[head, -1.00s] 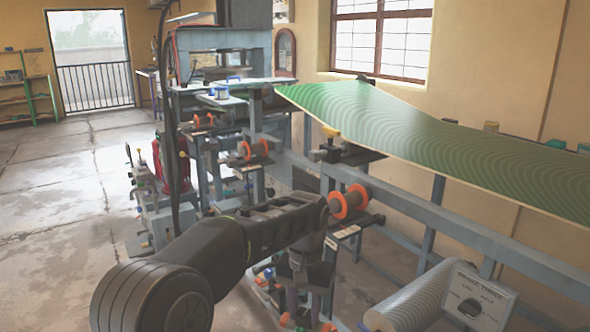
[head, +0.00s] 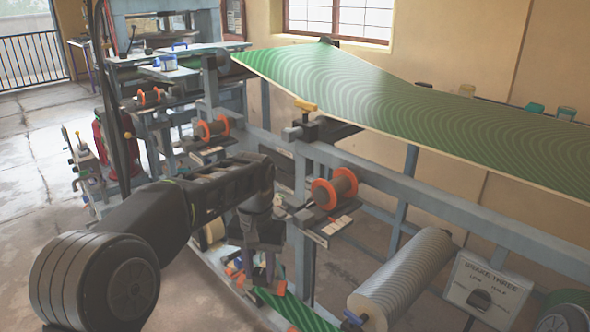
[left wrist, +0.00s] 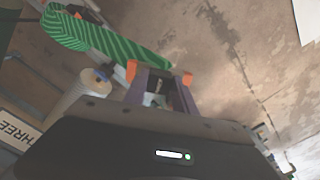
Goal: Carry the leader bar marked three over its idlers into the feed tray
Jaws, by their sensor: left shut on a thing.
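My left gripper (head: 258,280) points down at the lower middle of the head view, left of the press frame. In the left wrist view its fingers (left wrist: 159,75) are shut, with orange pieces at their ends. The leader bar between them is mostly hidden, and I cannot read its mark. A green striped web (head: 295,310) trails beside the fingers; it also shows in the left wrist view (left wrist: 105,42). Idlers with orange flanges (head: 335,188), (head: 213,130) sit along the frame above and behind the gripper. I cannot single out the feed tray. My right gripper is out of view.
A silver patterned roll (head: 400,278) lies low on the right by the "BRAKE THREE" panel (head: 490,290). A wide green web (head: 400,110) slopes above the blue-grey rail (head: 450,213). Open floor (head: 35,195) lies on the left.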

